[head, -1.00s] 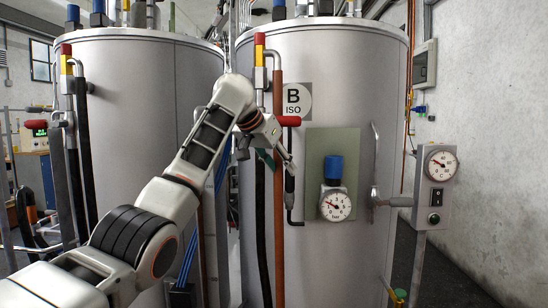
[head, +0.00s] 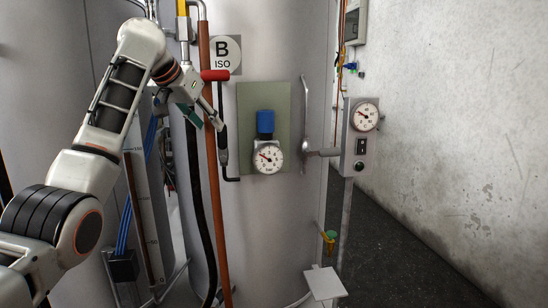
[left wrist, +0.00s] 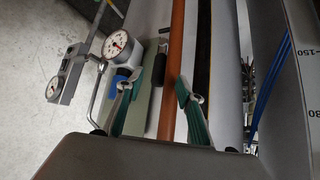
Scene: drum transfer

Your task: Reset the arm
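My left arm comes in from the left in the head view. Its gripper (head: 206,115) is in front of the drum marked B ISO (head: 285,40), just below the red-handled lever (head: 215,75). In the left wrist view the two green-padded fingers of the left gripper (left wrist: 155,92) stand wide apart with nothing held between them. The copper pipe (left wrist: 172,75) shows behind the gap. I cannot tell whether a finger touches the pipe or the lever. My right gripper is in no view.
A green panel with a blue-capped gauge (head: 267,158) is right of the gripper. A metal handle (head: 306,120) and a switch box with a dial (head: 360,140) stand farther right. A small white plate (head: 325,282) is low in front. Open floor (head: 400,240) lies right.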

